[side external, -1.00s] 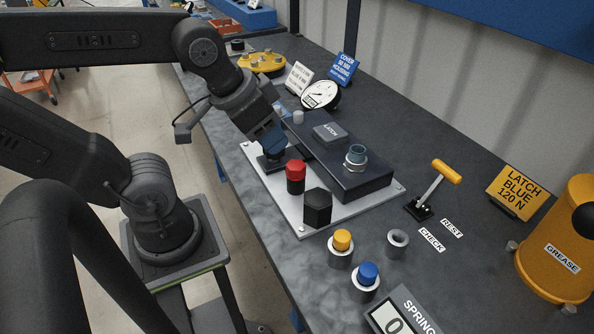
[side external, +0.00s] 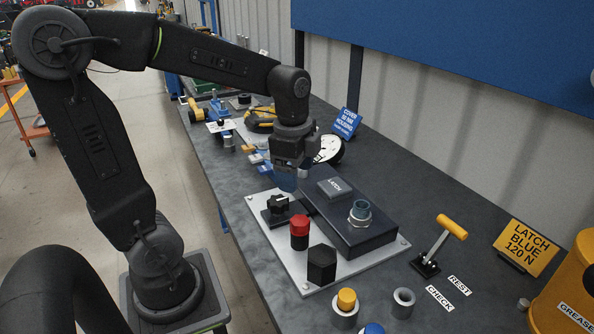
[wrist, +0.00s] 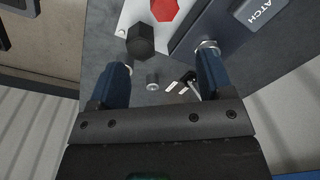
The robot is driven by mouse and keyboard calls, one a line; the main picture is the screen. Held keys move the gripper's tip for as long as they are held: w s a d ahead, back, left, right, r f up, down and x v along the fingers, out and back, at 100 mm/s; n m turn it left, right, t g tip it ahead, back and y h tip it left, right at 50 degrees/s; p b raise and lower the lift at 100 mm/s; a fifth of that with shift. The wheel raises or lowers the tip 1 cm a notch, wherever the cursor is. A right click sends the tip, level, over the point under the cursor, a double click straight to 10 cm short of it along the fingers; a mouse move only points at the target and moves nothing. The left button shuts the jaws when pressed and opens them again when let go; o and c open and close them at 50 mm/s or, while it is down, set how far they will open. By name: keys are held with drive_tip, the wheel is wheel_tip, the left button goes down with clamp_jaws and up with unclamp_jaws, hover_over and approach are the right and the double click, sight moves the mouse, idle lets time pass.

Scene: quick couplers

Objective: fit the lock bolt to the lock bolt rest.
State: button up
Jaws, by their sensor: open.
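I cannot tell for certain which parts are the lock bolt and its rest. A black star-shaped knob (side external: 279,202) sits upright on a black block (side external: 284,215) on the white plate (side external: 330,276). My gripper (side external: 286,186) hangs just above and behind this knob, apart from it as far as I can see. In the wrist view, my gripper (wrist: 165,62) has its two blue fingers spread, with nothing held between them. The star knob does not show in the wrist view.
A red hex knob (side external: 299,230), a black hex post (side external: 321,264) and a dark housing (side external: 372,236) with a LATCH block (side external: 335,189) and a metal coupler (side external: 361,212) crowd the plate. A yellow-handled lever (side external: 437,243) and an open grey collar (side external: 403,302) stand in front.

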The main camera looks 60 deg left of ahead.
sight(297, 219)
drive_tip(key=shift+m+g, duration=0.4)
drive_tip(key=shift+m, duration=0.5)
drive_tip(key=f, duration=0.5)
drive_tip(key=a+f, duration=0.1)
drive_tip(key=f, duration=0.4)
drive_tip(key=w+f, duration=0.1)
drive_tip(key=f, duration=0.4)
drive_tip(key=shift+a, duration=0.35)
drive_tip(key=shift+r, duration=0.1)
drive_tip(key=c, duration=1.1)
drive_tip(key=shift+w+r, duration=0.1)
